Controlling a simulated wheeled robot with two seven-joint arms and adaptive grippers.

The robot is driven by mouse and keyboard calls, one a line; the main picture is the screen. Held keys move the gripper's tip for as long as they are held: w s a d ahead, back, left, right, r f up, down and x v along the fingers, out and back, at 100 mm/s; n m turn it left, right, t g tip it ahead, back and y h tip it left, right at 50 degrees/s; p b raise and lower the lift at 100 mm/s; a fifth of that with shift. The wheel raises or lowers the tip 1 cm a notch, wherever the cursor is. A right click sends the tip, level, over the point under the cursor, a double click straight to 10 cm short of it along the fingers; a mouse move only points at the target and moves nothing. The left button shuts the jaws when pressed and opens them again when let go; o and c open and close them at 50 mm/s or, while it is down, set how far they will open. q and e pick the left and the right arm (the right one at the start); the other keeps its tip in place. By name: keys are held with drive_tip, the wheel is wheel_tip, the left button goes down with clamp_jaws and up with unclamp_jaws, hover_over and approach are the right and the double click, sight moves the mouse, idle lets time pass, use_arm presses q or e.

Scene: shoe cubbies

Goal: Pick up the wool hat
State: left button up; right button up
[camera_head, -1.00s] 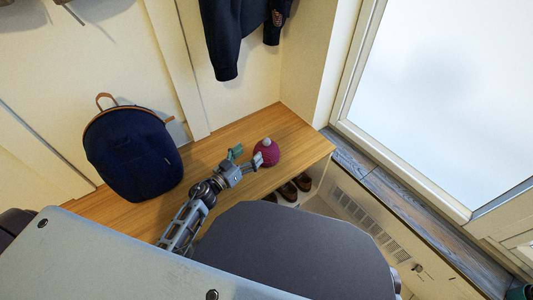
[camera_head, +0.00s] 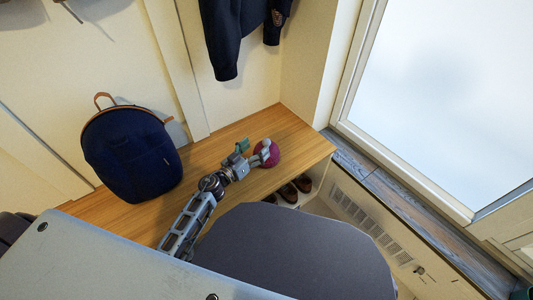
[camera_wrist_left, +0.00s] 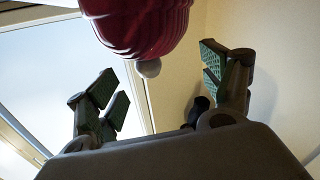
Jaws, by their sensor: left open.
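The wool hat (camera_head: 271,154) is dark red with a grey pompom and sits on the wooden bench near its right end. My left gripper (camera_head: 253,151) is open beside the hat, at its left, and one finger overlaps the hat in the head view. In the left wrist view the hat (camera_wrist_left: 143,27) shows at the top, with its pompom pointing down in the picture. It lies beyond and between the spread fingers of the left gripper (camera_wrist_left: 160,87), which have green pads. I cannot tell whether a finger touches it. My right gripper is not in view.
A dark blue backpack (camera_head: 132,155) stands on the wooden bench (camera_head: 215,150) left of my arm. Brown shoes (camera_head: 295,188) sit in the cubby below the bench's right end. A dark jacket (camera_head: 238,35) hangs above. A window (camera_head: 445,90) is at the right.

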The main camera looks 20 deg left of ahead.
sight(265, 142)
use_arm(q)
drive_tip(key=shift+w+d+f+b, duration=0.1)
drive_tip(key=shift+w+d+b, duration=0.45)
drive_tip(key=shift+w, duration=0.15)
drive_tip(key=shift+w+d+b, duration=0.3)
drive_tip(key=shift+w+d, duration=0.1)
drive_tip(key=shift+w, duration=0.2)
drive_tip(key=shift+x, duration=0.95)
drive_tip(key=shift+c, duration=0.4)
drive_tip(key=c, duration=1.2)
drive_tip(key=shift+c, duration=0.2)
